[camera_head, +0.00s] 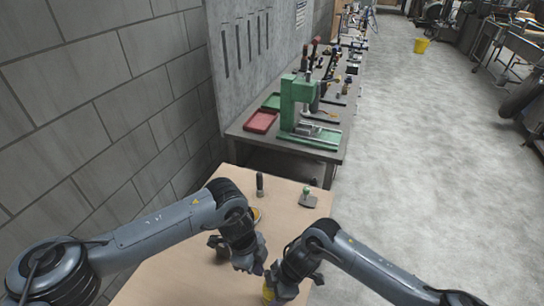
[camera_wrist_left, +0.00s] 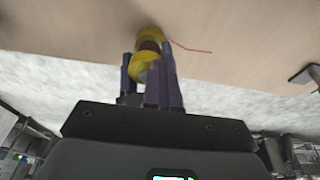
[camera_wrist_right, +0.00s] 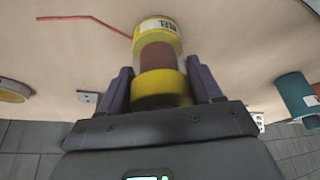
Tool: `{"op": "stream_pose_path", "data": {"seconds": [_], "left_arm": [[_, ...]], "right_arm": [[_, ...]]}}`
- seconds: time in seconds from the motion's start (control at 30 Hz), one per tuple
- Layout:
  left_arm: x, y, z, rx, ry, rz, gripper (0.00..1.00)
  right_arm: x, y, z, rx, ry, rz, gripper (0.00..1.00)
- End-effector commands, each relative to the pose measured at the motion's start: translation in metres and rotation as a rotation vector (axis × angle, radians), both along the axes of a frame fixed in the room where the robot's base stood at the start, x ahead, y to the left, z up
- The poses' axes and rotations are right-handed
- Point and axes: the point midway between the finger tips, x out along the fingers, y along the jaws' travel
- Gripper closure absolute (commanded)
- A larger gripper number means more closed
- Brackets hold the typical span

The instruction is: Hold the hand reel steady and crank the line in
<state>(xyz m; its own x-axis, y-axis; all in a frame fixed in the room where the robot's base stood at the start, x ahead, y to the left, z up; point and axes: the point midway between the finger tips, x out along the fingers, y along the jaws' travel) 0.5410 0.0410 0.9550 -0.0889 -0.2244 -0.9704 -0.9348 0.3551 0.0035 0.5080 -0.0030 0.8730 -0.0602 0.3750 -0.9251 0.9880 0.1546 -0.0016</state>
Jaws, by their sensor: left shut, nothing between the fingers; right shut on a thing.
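The hand reel is a yellow-flanged spool with a dark red-brown core. It shows in the right wrist view (camera_wrist_right: 158,55), in the left wrist view (camera_wrist_left: 148,68) and as a bit of yellow low in the head view (camera_head: 268,293). My right gripper (camera_wrist_right: 160,88) is shut on the reel's near yellow flange, one finger on each side. My left gripper (camera_wrist_left: 162,85) is shut and empty close beside the reel; I cannot tell if it touches. A red line (camera_wrist_right: 85,18) trails from the reel over the tabletop. The crank cannot be made out.
On the wooden table (camera_head: 165,270) stand a dark upright handle (camera_head: 260,185) and a grey piece with a green knob (camera_head: 307,199). A yellow-rimmed disc (camera_head: 256,214) lies near my left gripper. A bench (camera_head: 270,140) with a green press (camera_head: 298,105) stands beyond. Open floor is at right.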

Motion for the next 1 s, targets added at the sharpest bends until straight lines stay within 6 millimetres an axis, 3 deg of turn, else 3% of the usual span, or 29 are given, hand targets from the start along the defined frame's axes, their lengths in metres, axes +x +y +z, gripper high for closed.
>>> {"op": "stream_pose_path", "data": {"seconds": [0.03,0.43,1.0], "left_arm": [[0.0000,-0.0078,0.0029,-0.017,-0.004,-0.007,1.00],[-0.0019,-0.0116,0.0041,-0.023,-0.001,-0.014,1.00],[0.0040,-0.0051,0.0084,-0.022,-0.002,-0.014,1.00]], "right_arm": [[-0.0031,0.0059,0.0007,0.009,0.001,0.011,0.70],[-0.0030,0.0076,0.0008,0.012,0.000,0.011,0.70],[-0.0030,0.0075,0.0010,0.012,0.000,0.011,0.70]]}}
